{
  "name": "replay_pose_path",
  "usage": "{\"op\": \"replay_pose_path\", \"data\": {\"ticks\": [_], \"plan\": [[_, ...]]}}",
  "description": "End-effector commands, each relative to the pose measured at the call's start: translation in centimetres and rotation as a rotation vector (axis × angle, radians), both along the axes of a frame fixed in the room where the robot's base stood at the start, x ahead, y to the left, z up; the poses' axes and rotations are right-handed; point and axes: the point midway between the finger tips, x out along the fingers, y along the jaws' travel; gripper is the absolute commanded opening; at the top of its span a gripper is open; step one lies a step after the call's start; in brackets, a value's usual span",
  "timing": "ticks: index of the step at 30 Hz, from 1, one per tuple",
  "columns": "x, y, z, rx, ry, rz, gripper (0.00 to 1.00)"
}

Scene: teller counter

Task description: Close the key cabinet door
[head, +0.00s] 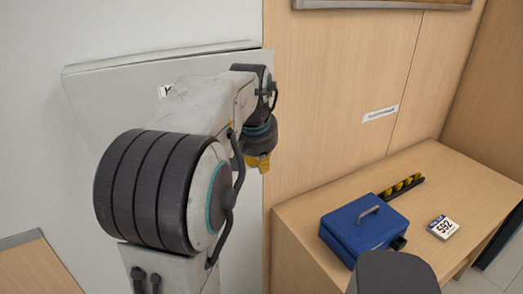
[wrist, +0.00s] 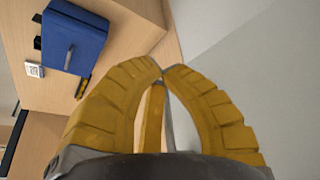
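The key cabinet (head: 105,98) is a pale grey box on the wall at the upper left of the head view. Its front carries a label that my arm partly hides. My arm crosses in front of it, so I cannot tell how far its door stands open. My gripper (head: 262,166) points down by the cabinet's right side, in front of the wood panel. In the wrist view its yellow fingers (wrist: 162,72) meet at the tips with nothing between them. A pale grey surface fills the right of that view; I cannot tell whether it is door or wall.
A wooden counter (head: 310,222) stands at the lower right. A small white label (head: 380,114) is on the wood panel. Another wooden surface (head: 35,268) shows at lower left.

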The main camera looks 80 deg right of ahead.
Motion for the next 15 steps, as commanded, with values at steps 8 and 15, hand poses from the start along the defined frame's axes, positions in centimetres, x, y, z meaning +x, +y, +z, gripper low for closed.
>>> {"op": "replay_pose_path", "data": {"ticks": [8, 15], "plan": [[0.0, -1.6, 0.2, 0.000, 0.000, 0.000, 0.00], [0.0, -2.0, 0.0, 0.000, -0.001, 0.000, 0.00]]}}
